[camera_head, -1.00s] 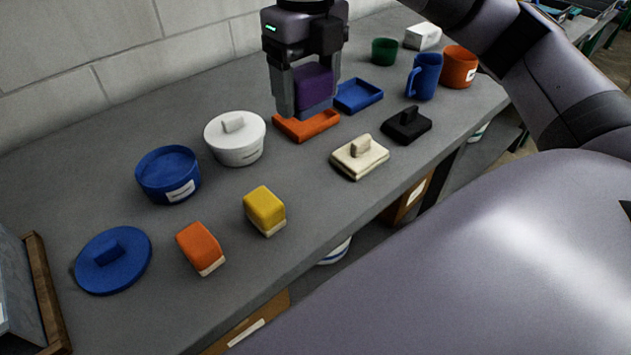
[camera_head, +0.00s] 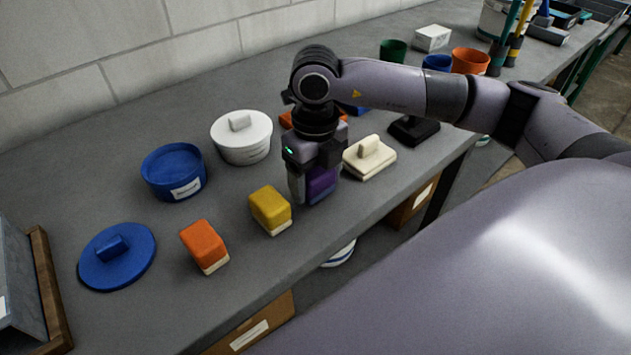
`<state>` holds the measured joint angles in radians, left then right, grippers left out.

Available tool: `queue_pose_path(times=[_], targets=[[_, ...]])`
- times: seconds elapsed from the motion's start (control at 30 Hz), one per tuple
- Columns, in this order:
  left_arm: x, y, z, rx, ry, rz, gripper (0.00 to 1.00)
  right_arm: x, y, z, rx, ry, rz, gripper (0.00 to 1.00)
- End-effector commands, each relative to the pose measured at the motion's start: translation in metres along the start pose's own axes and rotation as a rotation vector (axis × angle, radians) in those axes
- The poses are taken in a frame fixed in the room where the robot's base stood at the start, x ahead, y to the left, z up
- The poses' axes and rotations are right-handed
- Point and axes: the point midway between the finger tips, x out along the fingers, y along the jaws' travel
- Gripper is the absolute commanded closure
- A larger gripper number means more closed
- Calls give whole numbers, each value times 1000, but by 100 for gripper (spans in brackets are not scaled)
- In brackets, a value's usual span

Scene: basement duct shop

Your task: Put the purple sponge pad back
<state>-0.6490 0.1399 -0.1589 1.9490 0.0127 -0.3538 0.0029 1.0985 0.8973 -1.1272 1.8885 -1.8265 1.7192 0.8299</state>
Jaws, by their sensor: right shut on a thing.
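The purple sponge pad (camera_head: 321,182) is between the fingers of my right gripper (camera_head: 314,188), which is shut on it. The orange sponge pad (camera_head: 204,244) stands left of the yellow one. The orange tray (camera_head: 287,119) is mostly hidden behind my right arm. My left gripper is not in view.
On the grey bench (camera_head: 110,180) stand a blue tub (camera_head: 173,172), a white lidded pot (camera_head: 241,140), a blue lid (camera_head: 116,256) and a black block (camera_head: 414,129). A green cup (camera_head: 393,51) and an orange pot (camera_head: 470,61) stand further back. The bench's front edge is close to the gripper.

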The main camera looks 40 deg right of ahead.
Motion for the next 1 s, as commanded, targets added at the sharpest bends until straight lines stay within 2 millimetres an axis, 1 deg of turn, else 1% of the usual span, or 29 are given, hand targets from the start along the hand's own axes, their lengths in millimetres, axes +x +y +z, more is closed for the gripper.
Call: queue_pose_path(times=[0.03,0.13,0.4,0.53,0.57,0.6,0.63,0.87,1.0], targets=[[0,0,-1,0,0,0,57,7,0,-1,1,3,0,58],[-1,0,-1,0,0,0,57,15,0,0,0,0,0,58],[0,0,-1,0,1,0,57,16,0,0,-1,-1,0,58],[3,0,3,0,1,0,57,21,0,0,-1,-1,1,58],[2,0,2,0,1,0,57,19,0,0,-1,-1,0,20],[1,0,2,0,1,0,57,19,0,0,-1,-1,0,7],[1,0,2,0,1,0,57,19,0,0,-1,-1,0,5],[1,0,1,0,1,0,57,19,0,0,-1,-1,0,5],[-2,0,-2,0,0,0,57,14,0,0,-1,-1,0,5]])
